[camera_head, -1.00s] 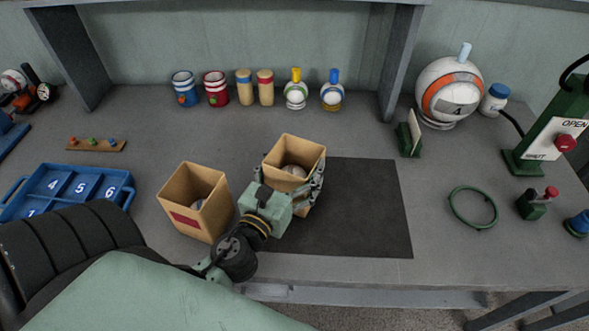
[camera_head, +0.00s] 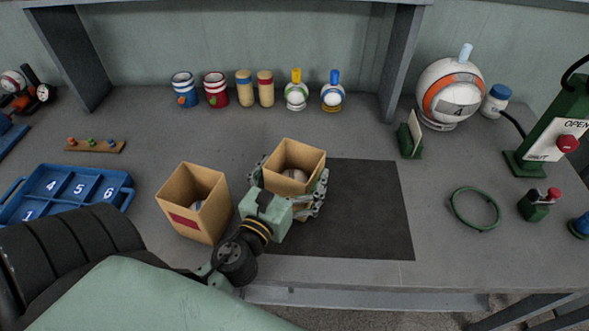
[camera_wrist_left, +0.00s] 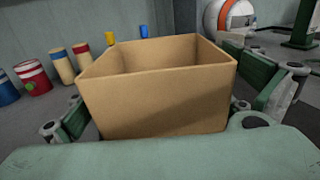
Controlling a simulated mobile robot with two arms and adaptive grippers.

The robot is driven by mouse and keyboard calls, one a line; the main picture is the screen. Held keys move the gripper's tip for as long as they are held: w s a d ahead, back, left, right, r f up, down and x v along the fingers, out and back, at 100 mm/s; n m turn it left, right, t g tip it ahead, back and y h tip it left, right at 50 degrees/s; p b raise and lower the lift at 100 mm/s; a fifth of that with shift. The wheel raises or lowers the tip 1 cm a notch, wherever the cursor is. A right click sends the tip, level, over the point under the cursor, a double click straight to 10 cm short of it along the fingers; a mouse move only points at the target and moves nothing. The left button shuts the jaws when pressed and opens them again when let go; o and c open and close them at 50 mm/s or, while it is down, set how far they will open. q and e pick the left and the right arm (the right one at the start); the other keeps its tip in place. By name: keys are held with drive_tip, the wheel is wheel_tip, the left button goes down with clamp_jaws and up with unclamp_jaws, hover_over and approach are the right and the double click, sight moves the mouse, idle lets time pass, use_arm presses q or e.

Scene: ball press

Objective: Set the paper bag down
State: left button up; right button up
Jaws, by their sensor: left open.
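A tan open-topped paper bag (camera_head: 304,155) stands upright at the left part of the dark mat, with a round pale ball (camera_head: 295,175) inside it. In the left wrist view the bag (camera_wrist_left: 150,105) fills the middle, and its inside bottom is hidden. My left gripper (camera_head: 291,190) is around the bag from the front. Its fingers (camera_wrist_left: 165,110) are open, one on each side, with gaps visible between them and the bag walls. The bag's base is mostly hidden behind the gripper. My right gripper is not in view.
A second tan bag (camera_head: 190,222) with a red label stands close to the left of my gripper. The dark mat (camera_head: 370,215) is clear on its right. A green ring (camera_head: 476,227) lies farther right. Cans, pegs and bottles (camera_head: 296,95) line the back.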

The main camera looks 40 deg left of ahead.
sight(284, 187)
use_arm(q)
drive_tip(key=shift+s+r, duration=0.1)
drive_tip(key=s+b, duration=0.2)
drive_tip(key=s, duration=0.1)
drive_tip(key=s+d+b, duration=0.1)
drive_tip(key=s+b, duration=0.1)
drive_tip(key=s, duration=0.1)
drive_tip(key=s+b, duration=0.2)
drive_tip(key=s, duration=0.1)
drive_tip(key=shift+d, duration=0.2)
drive_tip(key=shift+s, duration=0.3)
drive_tip(key=shift+s+d+p, duration=0.1)
drive_tip(key=shift+s+p, duration=0.25)
drive_tip(key=shift+s, duration=0.15)
drive_tip(key=shift+s+d, duration=0.15)
drive_tip(key=shift+s, duration=0.4)
